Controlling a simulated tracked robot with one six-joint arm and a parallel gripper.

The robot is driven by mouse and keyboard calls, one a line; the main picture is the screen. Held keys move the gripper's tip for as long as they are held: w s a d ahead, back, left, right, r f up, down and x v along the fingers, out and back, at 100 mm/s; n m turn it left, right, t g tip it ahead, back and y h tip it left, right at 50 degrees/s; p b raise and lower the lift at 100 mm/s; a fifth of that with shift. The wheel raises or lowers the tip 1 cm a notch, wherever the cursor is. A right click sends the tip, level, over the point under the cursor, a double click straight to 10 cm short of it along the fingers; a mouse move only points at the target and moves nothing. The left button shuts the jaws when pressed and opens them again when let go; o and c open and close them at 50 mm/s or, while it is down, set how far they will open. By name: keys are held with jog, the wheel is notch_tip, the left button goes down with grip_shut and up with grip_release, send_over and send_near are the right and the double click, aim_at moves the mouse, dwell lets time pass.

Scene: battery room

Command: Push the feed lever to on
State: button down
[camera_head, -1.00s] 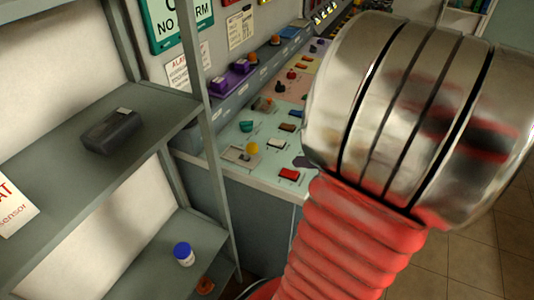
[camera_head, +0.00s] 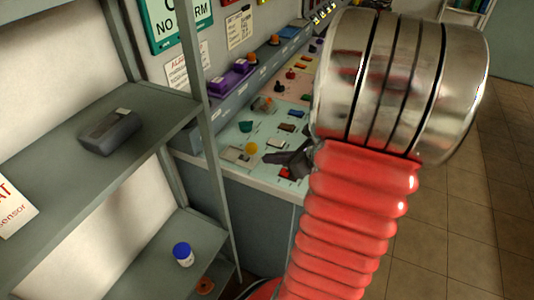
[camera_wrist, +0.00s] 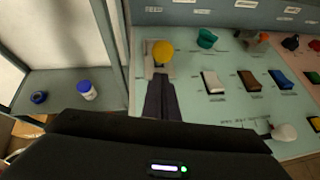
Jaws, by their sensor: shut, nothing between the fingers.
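A lever with a round yellow knob (camera_head: 251,148) stands on a pale plate at the near left corner of the control panel. The yellow knob (camera_wrist: 162,51) also shows in the wrist view, just beyond my fingertips. My gripper (camera_head: 268,157) is shut and empty, just right of the knob in the head view. In the wrist view my gripper (camera_wrist: 160,80) points at the lever's base. I cannot tell whether it touches the lever.
Rocker switches (camera_wrist: 212,82) and a teal knob (camera_wrist: 206,38) sit on the panel. A white knob (camera_wrist: 285,132) is at the lower right. A grey shelf (camera_head: 160,105) with a dark box (camera_head: 110,133) and a blue-capped bottle (camera_head: 183,254) stands at the left.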

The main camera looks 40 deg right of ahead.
jog(key=shift+w+a+r, duration=0.1)
jog(key=shift+w+r, duration=0.05)
jog(key=shift+w, duration=0.4)
jog(key=shift+w+a+r, duration=0.1)
jog(key=shift+w, duration=0.45)
jog(key=shift+d+r, duration=0.1)
jog(key=shift+d, duration=0.05)
